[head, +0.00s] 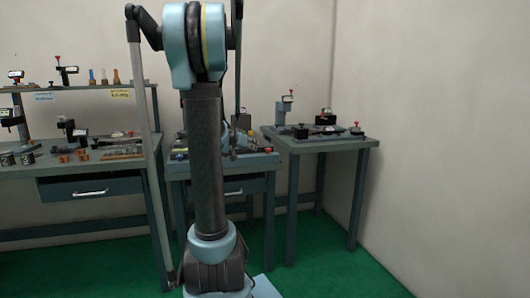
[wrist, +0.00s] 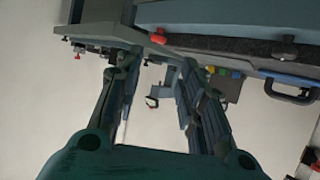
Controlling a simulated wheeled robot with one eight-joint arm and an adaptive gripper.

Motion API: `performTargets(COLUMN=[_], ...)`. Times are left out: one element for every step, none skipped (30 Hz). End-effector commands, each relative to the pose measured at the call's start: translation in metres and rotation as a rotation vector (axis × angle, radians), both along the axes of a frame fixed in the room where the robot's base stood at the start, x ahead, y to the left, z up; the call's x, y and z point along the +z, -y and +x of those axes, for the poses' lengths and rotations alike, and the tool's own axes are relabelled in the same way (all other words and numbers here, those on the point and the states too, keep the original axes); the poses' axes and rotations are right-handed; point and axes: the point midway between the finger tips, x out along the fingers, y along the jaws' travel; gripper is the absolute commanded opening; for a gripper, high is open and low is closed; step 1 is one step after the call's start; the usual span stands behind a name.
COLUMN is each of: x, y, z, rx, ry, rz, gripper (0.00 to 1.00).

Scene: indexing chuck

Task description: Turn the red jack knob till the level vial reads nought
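My gripper (wrist: 158,62) shows in the wrist view with its two fingers wide apart and nothing between them. It is not clearly visible in the head view, where my arm stands upright in front of the middle bench. A red knob (head: 355,130) sits on the right-hand bench in the head view. In the wrist view a red knob (wrist: 158,38) shows beyond the fingertips, by a grey bench edge. I cannot tell which red knob is the jack knob. The level vial is not identifiable, and its reading cannot be read.
The left bench (head: 90,190) carries a shelf, gauges and small blocks. The middle bench (head: 240,188) is partly hidden by my arm. The right bench (head: 320,144) holds a gauge stand (head: 284,110) and small devices. Green floor (head: 340,265) is clear at the front right.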

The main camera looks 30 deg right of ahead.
Motion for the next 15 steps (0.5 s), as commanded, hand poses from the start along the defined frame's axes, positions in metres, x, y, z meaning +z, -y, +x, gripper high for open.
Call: performTargets(x=[0.001, 0.001, 0.001, 0.001, 0.001, 0.001, 0.000, -0.001, -0.002, -0.003, -0.004, -0.006, -0.008, -0.009, -0.012], y=[0.005, 0.008, 0.010, 0.011, 0.013, 0.014, 0.016, 0.017, 0.020, 0.022, 0.025, 0.029, 0.032, 0.035, 0.039], z=[0.003, 0.004, 0.006, 0.007, 0.008, 0.009, 0.010, 0.011, 0.013, 0.014, 0.016, 0.018, 0.020, 0.021, 0.024], rx=[-0.004, -0.006, -0.009, -0.009, -0.009, -0.010, -0.010, -0.010, -0.010, -0.010, -0.010, -0.010, -0.011, -0.011, -0.011], ry=[0.009, 0.014, 0.019, 0.021, 0.023, 0.024, 0.024, 0.024, 0.024, 0.024, 0.024, 0.024, 0.023, 0.023, 0.023], rz=[-0.006, -0.009, -0.012, -0.013, -0.014, -0.014, -0.014, -0.014, -0.014, -0.014, -0.014, -0.014, -0.014, -0.014, -0.014], gripper=[0.36, 0.36, 0.36, 0.36, 0.36, 0.36, 0.36, 0.36, 0.36, 0.36, 0.36, 0.36, 0.36, 0.36, 0.36])
